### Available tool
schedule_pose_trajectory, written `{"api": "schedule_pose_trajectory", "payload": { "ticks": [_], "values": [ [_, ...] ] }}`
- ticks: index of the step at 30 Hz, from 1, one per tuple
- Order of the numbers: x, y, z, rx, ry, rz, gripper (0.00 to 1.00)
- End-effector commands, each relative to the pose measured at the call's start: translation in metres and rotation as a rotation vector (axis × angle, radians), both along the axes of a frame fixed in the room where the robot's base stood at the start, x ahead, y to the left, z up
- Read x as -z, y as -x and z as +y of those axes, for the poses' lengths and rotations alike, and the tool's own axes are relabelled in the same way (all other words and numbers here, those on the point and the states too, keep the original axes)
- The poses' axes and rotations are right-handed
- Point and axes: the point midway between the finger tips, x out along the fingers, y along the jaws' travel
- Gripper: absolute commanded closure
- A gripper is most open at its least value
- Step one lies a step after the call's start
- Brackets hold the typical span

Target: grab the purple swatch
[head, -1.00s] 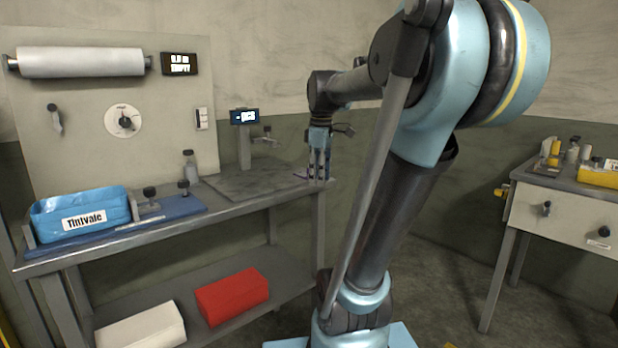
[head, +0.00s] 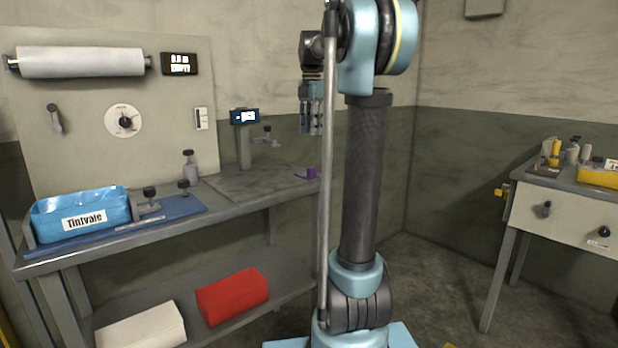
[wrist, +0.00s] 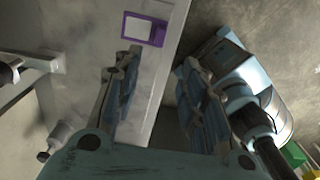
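The purple swatch (head: 307,173) lies on the right end of the grey bench top, near its edge. In the wrist view the swatch (wrist: 144,28) shows as a purple frame around a pale centre, with a darker purple part at its right side. My gripper (head: 311,132) is raised above the swatch, pointing down, apart from it. In the wrist view the two fingers of my gripper (wrist: 160,62) are spread with nothing between them. The swatch lies beyond the left fingertip.
A small display post (head: 243,140) with a side arm stands on the bench behind the swatch. A second table (head: 560,205) stands at the right. The bench around the swatch is clear.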

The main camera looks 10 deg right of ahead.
Motion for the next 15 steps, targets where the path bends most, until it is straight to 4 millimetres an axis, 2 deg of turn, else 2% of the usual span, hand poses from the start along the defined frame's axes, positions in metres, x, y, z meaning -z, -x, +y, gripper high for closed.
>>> {"api": "schedule_pose_trajectory", "payload": {
  "ticks": [15],
  "values": [
    [0.088, 0.001, 0.0, 0.003, 0.0, 0.0, 0.62]
  ]
}}
